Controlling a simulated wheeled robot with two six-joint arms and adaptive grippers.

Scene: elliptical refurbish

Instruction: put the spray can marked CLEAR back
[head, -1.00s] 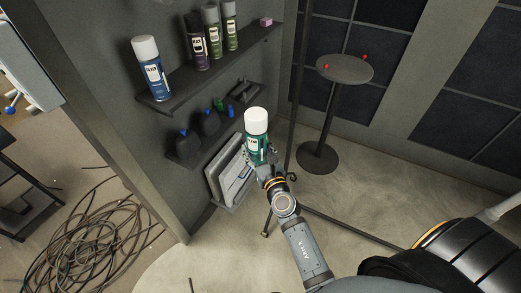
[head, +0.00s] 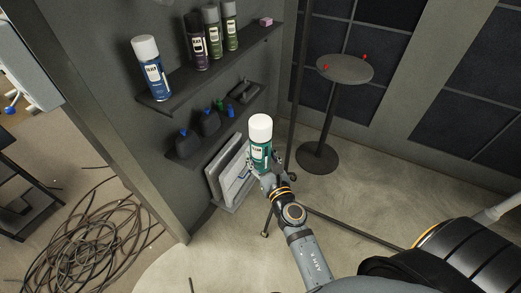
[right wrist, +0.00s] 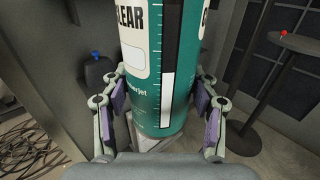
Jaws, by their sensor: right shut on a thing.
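The spray can marked CLEAR is green with a white cap (head: 261,145), and it stands upright in front of the lower shelves in the head view. In the right wrist view the can (right wrist: 165,75) fills the middle, with "CLEAR" readable on its label. My right gripper (head: 263,172) is shut on the can's lower part. Its two padded fingers (right wrist: 162,105) lie on either side of the can in the right wrist view. The top shelf (head: 180,90) holds other cans, with a bare stretch between the blue can and the purple one. My left gripper is not in view.
On the top shelf stand a blue can (head: 151,75), a purple can (head: 196,48), two olive cans (head: 212,40) and a pink block (head: 266,22). The middle shelf holds dark bottles (head: 210,121). A round table (head: 345,68) and a thin pole (head: 297,75) are to the right.

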